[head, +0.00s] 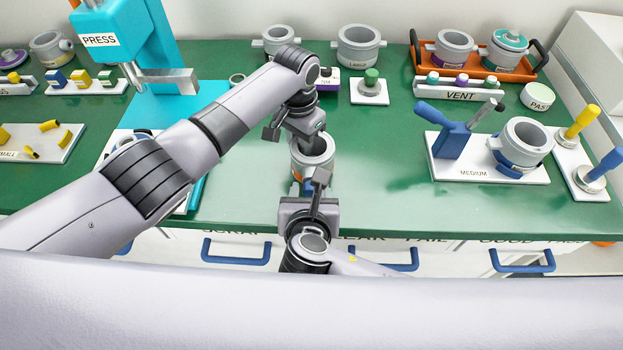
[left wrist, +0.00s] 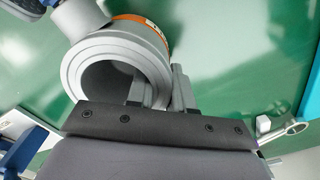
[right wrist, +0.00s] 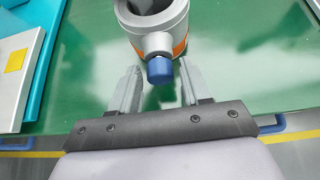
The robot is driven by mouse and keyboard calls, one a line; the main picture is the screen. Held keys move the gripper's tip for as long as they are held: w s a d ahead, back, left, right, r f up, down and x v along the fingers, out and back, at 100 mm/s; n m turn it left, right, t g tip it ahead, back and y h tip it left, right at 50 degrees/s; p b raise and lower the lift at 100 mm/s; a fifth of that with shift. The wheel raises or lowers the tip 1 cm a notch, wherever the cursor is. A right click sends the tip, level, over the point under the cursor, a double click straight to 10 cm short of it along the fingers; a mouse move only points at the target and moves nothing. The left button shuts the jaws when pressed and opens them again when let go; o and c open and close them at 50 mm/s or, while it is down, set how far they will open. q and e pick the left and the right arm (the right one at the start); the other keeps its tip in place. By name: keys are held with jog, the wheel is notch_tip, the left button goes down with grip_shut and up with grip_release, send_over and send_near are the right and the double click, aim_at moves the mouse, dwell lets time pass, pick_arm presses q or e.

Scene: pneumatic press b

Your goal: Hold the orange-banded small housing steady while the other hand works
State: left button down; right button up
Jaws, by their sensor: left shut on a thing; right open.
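The small grey housing (head: 317,147) with an orange band stands on the green bench in the middle. It also shows in the left wrist view (left wrist: 90,60) and right wrist view (right wrist: 172,22). My left gripper (head: 303,138) is shut on its wall; in the left wrist view (left wrist: 160,88) one finger is inside the open mouth and one outside. A blue piece (right wrist: 160,70) sits on the housing's side port, facing my right gripper. My right gripper (right wrist: 158,82) is open, its fingers either side of the blue piece with gaps. The head view partly hides this behind the grippers.
A teal press (head: 110,35) stands at the left. A white MEDIUM tray (head: 470,175) with a housing and blue tool is at the right. An orange tray (head: 420,52) and other housings are at the back.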

jog(key=n+h, duration=0.3)
jog(key=shift+a+t+h, duration=0.25)
jog(key=shift+t+h, duration=0.05)
jog(key=c, duration=0.8)
jog(key=shift+d+f+m+y, duration=0.1)
jog(key=shift+d+m+y, duration=0.15)
jog(key=shift+m+y, duration=0.55)
jog(key=m+y, duration=0.2)
jog(key=y, duration=0.1)
jog(key=shift+d, duration=0.2)
jog(key=m+y, duration=0.3)
jog(key=m, duration=0.1)
jog(key=shift+d+y, duration=0.15)
jog(key=shift+y, duration=0.25)
